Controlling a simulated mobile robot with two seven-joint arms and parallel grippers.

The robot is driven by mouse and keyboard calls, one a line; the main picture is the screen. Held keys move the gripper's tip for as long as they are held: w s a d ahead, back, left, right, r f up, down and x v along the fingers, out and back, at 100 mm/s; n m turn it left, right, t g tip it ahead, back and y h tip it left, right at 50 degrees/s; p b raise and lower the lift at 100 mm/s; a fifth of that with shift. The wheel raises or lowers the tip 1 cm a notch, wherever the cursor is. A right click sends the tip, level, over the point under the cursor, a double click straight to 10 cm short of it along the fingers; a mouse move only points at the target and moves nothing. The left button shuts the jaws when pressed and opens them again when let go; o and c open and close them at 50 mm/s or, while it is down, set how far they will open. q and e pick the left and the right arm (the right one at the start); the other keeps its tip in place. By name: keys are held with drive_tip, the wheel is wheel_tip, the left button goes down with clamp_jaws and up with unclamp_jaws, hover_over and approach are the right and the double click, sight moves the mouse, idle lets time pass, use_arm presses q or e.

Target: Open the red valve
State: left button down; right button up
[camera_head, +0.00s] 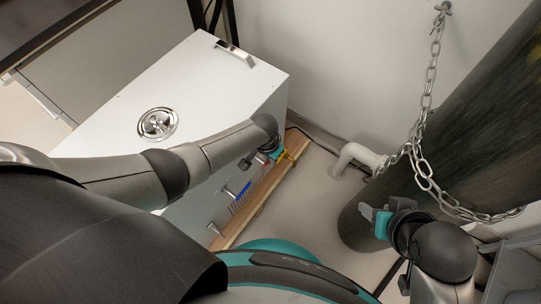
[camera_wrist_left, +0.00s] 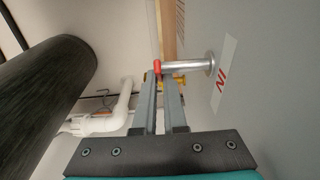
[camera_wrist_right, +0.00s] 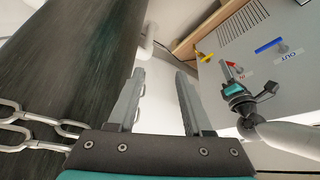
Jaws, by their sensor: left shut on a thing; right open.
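The red valve (camera_wrist_left: 170,66) sits on a short metal pipe coming out of the white box, beside a label ending in "IN". In the left wrist view my left gripper (camera_wrist_left: 158,80) has its fingertips at the red handle, shut on it. In the right wrist view the red handle (camera_wrist_right: 231,69) shows just beyond my left gripper (camera_wrist_right: 236,90). In the head view my left gripper (camera_head: 272,154) is at the box's side and partly hides the valve. My right gripper (camera_head: 372,219) is open and empty near the dark cylinder; its fingers show in the right wrist view (camera_wrist_right: 160,80).
A blue valve handle (camera_wrist_right: 269,46) labelled OUT and a yellow one (camera_wrist_right: 207,57) are on or near the same box (camera_head: 218,75). A wooden board (camera_head: 258,204) runs along the box's base. The dark cylinder (camera_head: 465,110) with a chain (camera_head: 424,115) stands right, near a white pipe (camera_head: 357,155).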

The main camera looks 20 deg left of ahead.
use_arm(q)
drive_tip(key=shift+s+r+t+p, duration=0.1)
drive_tip(key=shift+r+t+p, duration=0.05)
drive_tip(key=shift+t+p, duration=0.4)
drive_tip(key=shift+r+t+h+p, duration=0.15)
drive_tip(key=shift+t+h+p, duration=0.25)
drive_tip(key=shift+t+p, duration=0.2)
drive_tip(key=shift+r+t+h, duration=0.1)
drive_tip(key=shift+t+h, duration=0.2)
drive_tip(key=shift+t, duration=0.85)
use_arm(e)
wheel_tip(320, 180, down, 5)
drive_tip(key=g, duration=0.2)
use_arm(q)
drive_tip(key=shift+s+r+t+h, duration=0.1)
drive_tip(key=shift+t+h, duration=0.2)
drive_tip(key=shift+t, duration=0.1)
drive_tip(key=shift+r+t, duration=0.1)
drive_tip(key=shift+t, duration=0.5)
drive_tip(key=shift+r+t+h+b, duration=0.35)
drive_tip(key=shift+t+h+b, duration=0.25)
drive_tip(key=shift+t+b, duration=0.4)
use_arm(e)
drive_tip(key=shift+t, duration=0.6)
drive_tip(key=shift+s+d+r, duration=0.15)
drive_tip(key=shift+s+r, duration=0.05)
drive_tip(key=shift+r, duration=0.85)
drive_tip(key=shift+s+d+r, duration=0.15)
drive_tip(key=shift+r, duration=0.9)
